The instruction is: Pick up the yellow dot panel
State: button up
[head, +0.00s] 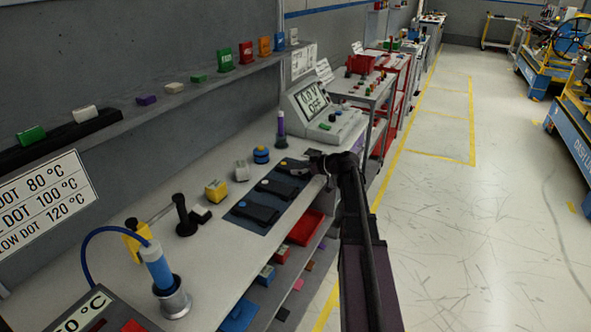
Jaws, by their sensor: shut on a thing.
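The yellow dot panel (290,166) is a dark slab with a small yellowish dot near its left end. It is the farthest of three dark panels on a blue mat (236,218) on the workbench. My gripper (309,169) reaches in from the right and is shut on the right end of this panel. The fingertips are small and dark here, so the exact contact is hard to see. I cannot tell whether the panel is lifted off the mat. The middle panel (278,189) and the near panel (256,212) lie on the mat, each with a small dot.
A meter reading "0.0 V OFF" (318,106) stands behind the panels. A yellow block (216,191), a white block (241,171) and a blue cylinder (261,155) stand left of the mat. A red bin (305,228) sits below the bench edge.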

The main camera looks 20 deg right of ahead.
jog(key=shift+r, duration=0.15)
notch_tip(320, 180, up, 2)
jog(key=p, duration=0.2)
jog(key=shift+r+p, duration=0.25)
jog(key=shift+p, duration=0.1)
jog(key=shift+s+r+p, duration=0.45)
jog(key=shift+r+p, duration=0.1)
jog(key=shift+p, duration=0.05)
jog(key=s+d+r+p, duration=0.1)
jog(key=s, duration=1.4)
jog(key=shift+d, duration=0.3)
jog(key=shift+r, duration=0.15)
notch_tip(320, 180, up, 8)
jog(key=p, duration=0.8)
notch_tip(320, 180, down, 8)
jog(key=b, duration=0.8)
